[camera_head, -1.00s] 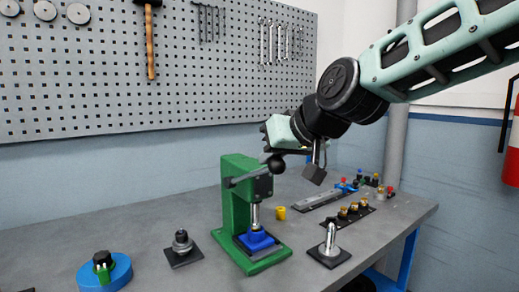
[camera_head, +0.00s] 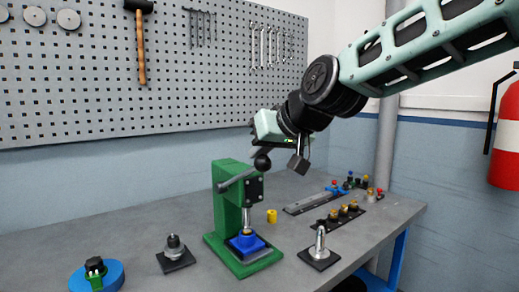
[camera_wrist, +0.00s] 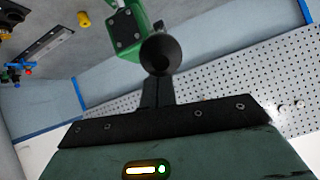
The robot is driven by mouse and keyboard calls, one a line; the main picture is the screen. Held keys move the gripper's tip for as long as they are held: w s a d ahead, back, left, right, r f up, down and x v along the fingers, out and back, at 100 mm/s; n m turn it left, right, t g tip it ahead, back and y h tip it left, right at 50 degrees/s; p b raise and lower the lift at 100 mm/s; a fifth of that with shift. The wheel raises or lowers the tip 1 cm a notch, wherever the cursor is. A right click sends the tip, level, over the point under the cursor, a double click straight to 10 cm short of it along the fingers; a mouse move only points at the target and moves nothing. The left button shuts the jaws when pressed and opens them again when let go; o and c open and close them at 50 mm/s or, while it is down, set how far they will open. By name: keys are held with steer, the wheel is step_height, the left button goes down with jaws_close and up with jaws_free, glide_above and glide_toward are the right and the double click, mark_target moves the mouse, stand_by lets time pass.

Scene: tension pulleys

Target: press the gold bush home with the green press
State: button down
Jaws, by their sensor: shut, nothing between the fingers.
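The green press (camera_head: 228,205) stands on the bench. Its grey lever (camera_head: 238,177) slants up to a black ball knob (camera_head: 262,162). Under the steel ram (camera_head: 246,218) sits a blue block (camera_head: 244,244); I cannot make out a bush there. My gripper (camera_wrist: 157,88) is shut and empty, its fingertips right at the knob (camera_wrist: 160,53); I cannot tell whether they touch. In the head view my gripper (camera_head: 262,150) is just above the knob. A small yellow-gold cylinder (camera_head: 272,216) stands on the bench right of the press, also seen in the wrist view (camera_wrist: 84,19).
A steel pin on a dark plate (camera_head: 319,245) stands right of the press, with a rack of gold-topped parts (camera_head: 344,211) behind it. Left are a dark-based post (camera_head: 174,252) and a blue round fixture (camera_head: 97,275). A pegboard (camera_head: 80,85) backs the bench.

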steer(key=w+a+r+b+v, duration=0.1)
steer(key=r+b+v, duration=0.1)
steer(key=v, duration=0.8)
steer(key=w+a+r+g+h+p, duration=0.25)
steer(key=w+r+p, duration=0.3)
steer(key=p, duration=1.15)
steer(key=shift+g, duration=0.45)
steer(key=shift+w+a+f+p, duration=0.25)
steer(key=shift+a+f+p, duration=0.55)
steer(key=shift+f, duration=1.1)
steer(key=shift+w+a+f+p, duration=0.35)
steer(key=shift+f+p, duration=0.8)
steer(key=shift+f, duration=0.75)
steer(key=shift+w+a+f+p, duration=0.2)
steer(key=shift+a+f+p, duration=0.65)
steer(key=shift+f, duration=1)
steer(key=shift+d, duration=0.2)
